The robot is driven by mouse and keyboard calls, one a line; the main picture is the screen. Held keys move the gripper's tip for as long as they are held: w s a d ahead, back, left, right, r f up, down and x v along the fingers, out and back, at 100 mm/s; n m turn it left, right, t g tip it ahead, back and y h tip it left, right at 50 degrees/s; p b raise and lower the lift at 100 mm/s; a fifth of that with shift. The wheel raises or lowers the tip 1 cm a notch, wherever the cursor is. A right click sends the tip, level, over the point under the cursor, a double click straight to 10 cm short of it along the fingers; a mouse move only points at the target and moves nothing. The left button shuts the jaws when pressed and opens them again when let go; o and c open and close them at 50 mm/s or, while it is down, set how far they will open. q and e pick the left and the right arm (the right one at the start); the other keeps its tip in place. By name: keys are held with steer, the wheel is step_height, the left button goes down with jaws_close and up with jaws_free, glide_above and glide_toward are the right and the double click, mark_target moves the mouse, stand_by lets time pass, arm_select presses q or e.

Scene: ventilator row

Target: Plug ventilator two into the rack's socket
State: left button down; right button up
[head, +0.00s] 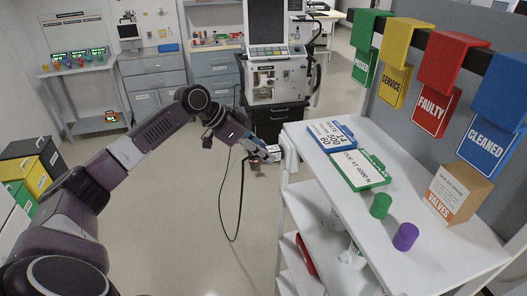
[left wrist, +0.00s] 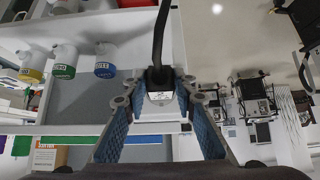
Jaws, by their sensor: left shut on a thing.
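A ventilator (head: 277,78) with a dark screen stands on a black cart; I cannot read which number it is. A black cable (left wrist: 159,35) runs from the plug. In the head view the cable (head: 222,205) hangs in a loop towards the floor. I cannot tell whether the plug touches a socket. My right gripper is not in view.
The rack's top holds blue and green cards (head: 362,170), a green cylinder (head: 381,205), a purple cylinder (head: 405,236) and a valves box (head: 457,193). Bottles (left wrist: 64,60) stand on a lower shelf. Coloured tags hang from a rail at right. The floor left of the rack is clear.

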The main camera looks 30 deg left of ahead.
arm_select(q)
steer(key=shift+w+d+r, duration=0.1)
steer(key=shift+r, duration=0.1)
steer(key=c, duration=1.9)
jaws_free()
steer(key=o, duration=0.4)
steer(key=shift+w+d+f, duration=0.15)
steer(key=shift+w+d, duration=0.05)
steer(key=shift+s+a+r, duration=0.2)
steer(key=shift+s+a, duration=0.1)
steer(key=shift+a, duration=0.05)
steer(key=v, duration=1.1)
